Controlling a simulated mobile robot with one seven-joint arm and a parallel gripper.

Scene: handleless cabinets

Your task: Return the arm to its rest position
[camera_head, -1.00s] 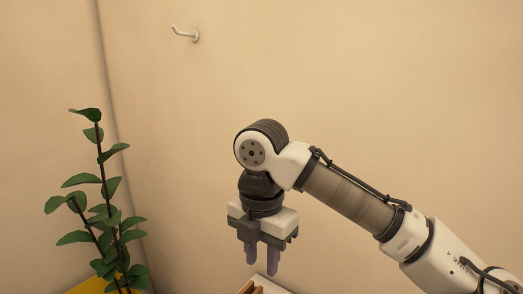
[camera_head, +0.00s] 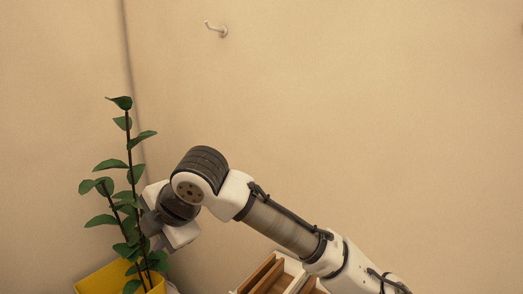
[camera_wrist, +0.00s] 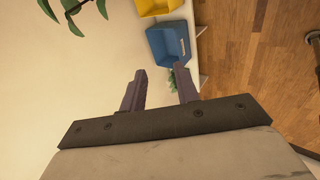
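My arm (camera_head: 270,220) reaches in from the lower right in the head view, bent at a rounded joint. My gripper (camera_wrist: 160,72) shows two dark fingers standing apart in the wrist view, with nothing held between them. In the head view its white body is at the left end of the arm, behind or against the plant's leaves, and its fingers are not clearly visible. I cannot tell whether it touches the plant.
A leafy plant (camera_head: 129,160) stands by a yellow container (camera_head: 97,280). A wooden-edged open box or drawer (camera_head: 262,272) lies below my arm. A wall hook (camera_head: 216,28) is above. The wrist view shows a blue bin (camera_wrist: 168,42), a yellow bin (camera_wrist: 155,6) and wooden floor (camera_wrist: 245,60).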

